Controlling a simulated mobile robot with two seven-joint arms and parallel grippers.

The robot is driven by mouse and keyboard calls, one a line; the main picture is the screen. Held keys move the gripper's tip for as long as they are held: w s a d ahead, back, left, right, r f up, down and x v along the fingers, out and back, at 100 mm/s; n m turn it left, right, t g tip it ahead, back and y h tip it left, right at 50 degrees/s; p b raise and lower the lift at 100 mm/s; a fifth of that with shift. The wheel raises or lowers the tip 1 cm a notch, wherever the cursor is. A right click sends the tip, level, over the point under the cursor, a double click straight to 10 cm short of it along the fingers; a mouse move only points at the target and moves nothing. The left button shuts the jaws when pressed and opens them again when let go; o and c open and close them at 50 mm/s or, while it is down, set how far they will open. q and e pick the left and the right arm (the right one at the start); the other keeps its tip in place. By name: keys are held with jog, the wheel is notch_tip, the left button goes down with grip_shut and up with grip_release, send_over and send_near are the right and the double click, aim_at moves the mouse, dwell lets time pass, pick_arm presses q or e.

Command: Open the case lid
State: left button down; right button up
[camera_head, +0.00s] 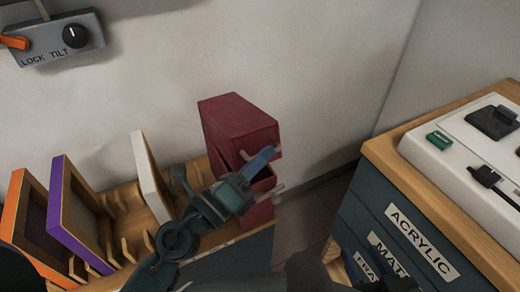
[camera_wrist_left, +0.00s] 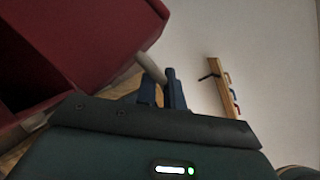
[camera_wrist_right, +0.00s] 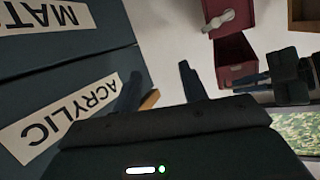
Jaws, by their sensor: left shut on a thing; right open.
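The dark red case (camera_head: 238,125) stands on the wooden bench against the wall. A dark opening shows between its upper part and its lower part, at the side facing my left gripper (camera_head: 268,153). In the left wrist view the case (camera_wrist_left: 95,40) fills the upper left, and a pale peg-like handle (camera_wrist_left: 124,74) reaches to the fingers of my left gripper (camera_wrist_left: 161,72), which is shut on it. My right gripper (camera_wrist_right: 162,82) is open and empty beside the dark labelled drawers. The case also shows in the right wrist view (camera_wrist_right: 237,52), with a pale knob (camera_wrist_right: 217,19).
Framed panels, orange (camera_head: 14,222), purple (camera_head: 56,200) and white (camera_head: 150,178), stand in a slotted rack left of the case. A drawer cabinet (camera_head: 375,215) with a white device (camera_head: 445,160) on top stands at the right. A floor gap lies between bench and cabinet.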

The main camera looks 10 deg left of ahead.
aim_at(254, 124)
pick_arm(q)
jog(key=shift+n+y, duration=0.5)
jog(key=shift+n, duration=0.2)
jog(key=r+p, duration=0.4)
jog(key=p, duration=0.1)
jog(key=shift+w+a+r, duration=0.25)
jog(key=shift+w+r, duration=0.05)
jog(key=shift+n+y, duration=0.3)
jog(key=shift+n, duration=0.6)
jog(key=shift+w+a+r+p, duration=0.35)
jog(key=shift+r+p, duration=0.55)
jog(key=shift+p, duration=0.6)
jog(key=shift+w+a+r+p, duration=0.2)
jog(key=shift+w+r+p, duration=0.2)
jog(key=shift+r+p, duration=0.75)
jog(key=shift+w+a+r+p, duration=0.25)
jog(key=shift+w+r+p, duration=0.25)
jog(key=shift+p, duration=1.3)
pick_arm(e)
jog(key=shift+w+a+r+n+g, duration=0.1)
jog(key=shift+a+r+n+g, duration=0.1)
jog(key=shift+r+g, duration=0.35)
jog(key=shift+w+a+r+n+g, duration=0.1)
jog(key=shift+w+r+n+g, duration=0.1)
jog(key=shift+r+g, duration=0.3)
jog(key=shift+w+a+r+n+g, duration=0.1)
jog(key=shift+a+r+n+g, duration=0.1)
jog(key=shift+r+g, duration=0.35)
pick_arm(q)
jog(key=shift+s+r, duration=0.1)
